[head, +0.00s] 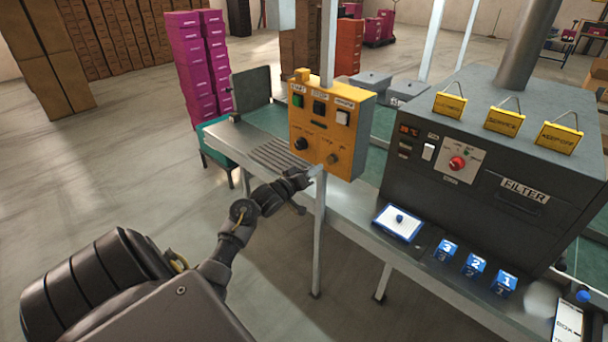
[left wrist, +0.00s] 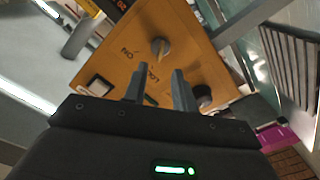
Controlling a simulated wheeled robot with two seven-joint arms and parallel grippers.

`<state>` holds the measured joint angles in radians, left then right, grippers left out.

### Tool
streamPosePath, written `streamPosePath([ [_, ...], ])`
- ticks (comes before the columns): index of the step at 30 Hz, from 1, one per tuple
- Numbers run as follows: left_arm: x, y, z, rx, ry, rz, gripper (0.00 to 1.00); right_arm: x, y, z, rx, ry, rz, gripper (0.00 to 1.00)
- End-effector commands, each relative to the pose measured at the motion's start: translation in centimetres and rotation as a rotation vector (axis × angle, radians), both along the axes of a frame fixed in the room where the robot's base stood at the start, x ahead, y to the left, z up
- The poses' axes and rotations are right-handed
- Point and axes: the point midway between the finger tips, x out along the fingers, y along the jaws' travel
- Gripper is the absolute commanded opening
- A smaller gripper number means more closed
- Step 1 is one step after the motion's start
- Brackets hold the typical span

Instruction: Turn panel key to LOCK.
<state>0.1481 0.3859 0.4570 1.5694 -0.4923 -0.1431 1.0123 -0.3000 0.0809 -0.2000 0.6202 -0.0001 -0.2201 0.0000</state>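The yellow control panel (head: 325,112) hangs on a post above the line. Its grey metal key (head: 332,158) sits at the lower right of its face, beside a black knob (head: 302,144). In the left wrist view the key (left wrist: 160,47) stands out from the panel (left wrist: 120,65), with printed ON and LOCK labels near it. I cannot tell clearly which label it points to. My left gripper (left wrist: 158,72) is open and empty, its two fingers apart in front of the panel. The key shows beyond the gap between them, apparently untouched. My right gripper is not in view.
The panel's post (head: 319,235) stands close to my left gripper. The conveyor edge runs behind it. A dark filter machine (head: 490,150) stands at right, with blue numbered blocks (head: 474,265) and a white-topped tray (head: 399,222) before it.

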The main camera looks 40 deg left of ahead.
Motion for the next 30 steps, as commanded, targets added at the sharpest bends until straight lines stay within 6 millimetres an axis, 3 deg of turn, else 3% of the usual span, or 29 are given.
streamPosePath([
  [3,-2.2,-0.1,-0.3,0.002,0.001,0.0,0.27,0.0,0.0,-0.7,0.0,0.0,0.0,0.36],
  [9,-4.3,0.0,0.0,0.001,-0.001,0.001,0.27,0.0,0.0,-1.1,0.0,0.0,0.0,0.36],
  [30,-4.5,-0.1,0.0,0.015,0.0,0.001,0.27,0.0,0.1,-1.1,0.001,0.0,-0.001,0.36],
])
